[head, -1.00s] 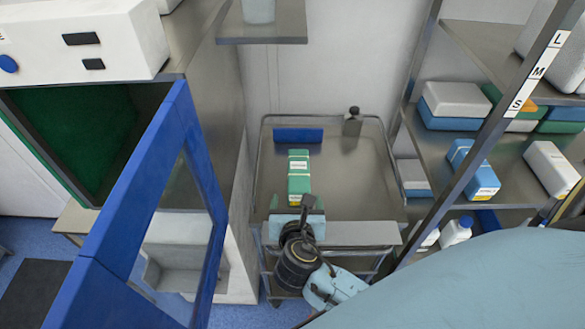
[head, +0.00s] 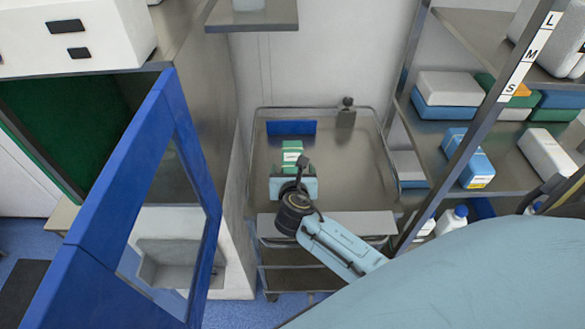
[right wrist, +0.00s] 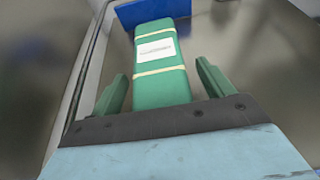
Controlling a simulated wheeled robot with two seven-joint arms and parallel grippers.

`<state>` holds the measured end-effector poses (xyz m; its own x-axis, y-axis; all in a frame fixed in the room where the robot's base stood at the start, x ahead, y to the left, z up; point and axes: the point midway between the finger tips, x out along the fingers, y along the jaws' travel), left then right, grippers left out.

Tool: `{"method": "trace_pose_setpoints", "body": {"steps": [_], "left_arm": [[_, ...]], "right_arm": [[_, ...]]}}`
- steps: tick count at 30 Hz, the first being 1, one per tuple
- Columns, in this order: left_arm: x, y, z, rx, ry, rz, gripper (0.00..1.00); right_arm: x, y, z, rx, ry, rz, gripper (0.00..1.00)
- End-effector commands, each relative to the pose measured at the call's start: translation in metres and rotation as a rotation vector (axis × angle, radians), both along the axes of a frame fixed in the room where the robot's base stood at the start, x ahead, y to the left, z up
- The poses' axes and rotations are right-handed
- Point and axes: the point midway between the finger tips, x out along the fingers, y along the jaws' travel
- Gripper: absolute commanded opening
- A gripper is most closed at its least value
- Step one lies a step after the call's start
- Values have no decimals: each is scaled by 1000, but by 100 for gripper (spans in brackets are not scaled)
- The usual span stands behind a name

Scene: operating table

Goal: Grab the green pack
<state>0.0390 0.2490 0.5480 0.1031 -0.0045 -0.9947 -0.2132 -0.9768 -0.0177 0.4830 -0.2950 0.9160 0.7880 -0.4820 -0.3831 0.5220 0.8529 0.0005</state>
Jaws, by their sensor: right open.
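The green pack (head: 291,153) lies on the metal cart top, partly hidden by my right gripper (head: 292,172) in the head view. In the right wrist view the green pack (right wrist: 160,65) has pale bands and a white label. It extends between the two green fingers of my right gripper (right wrist: 160,90). The fingers are open, one on each side of the pack, with gaps visible on both sides. My left gripper is not in view.
The cart (head: 350,190) has a raised rail, a blue block (head: 291,127) at its back and bare metal to the right. A blue-framed door (head: 130,190) stands open on the left. Shelves with boxes (head: 468,158) stand on the right.

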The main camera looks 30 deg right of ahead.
Motion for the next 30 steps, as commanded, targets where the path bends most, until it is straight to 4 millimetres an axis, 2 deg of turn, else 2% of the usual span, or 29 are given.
{"method": "trace_pose_setpoints", "body": {"steps": [3,16,24,26,30], "left_arm": [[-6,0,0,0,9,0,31],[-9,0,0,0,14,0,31],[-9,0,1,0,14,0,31],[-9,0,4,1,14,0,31],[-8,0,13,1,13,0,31]], "right_arm": [[0,0,0,0,0,0,80],[0,0,0,-1,0,0,25],[0,0,5,-2,-3,0,25],[0,0,12,-2,-4,-1,25],[0,0,40,-2,-6,1,25]]}}
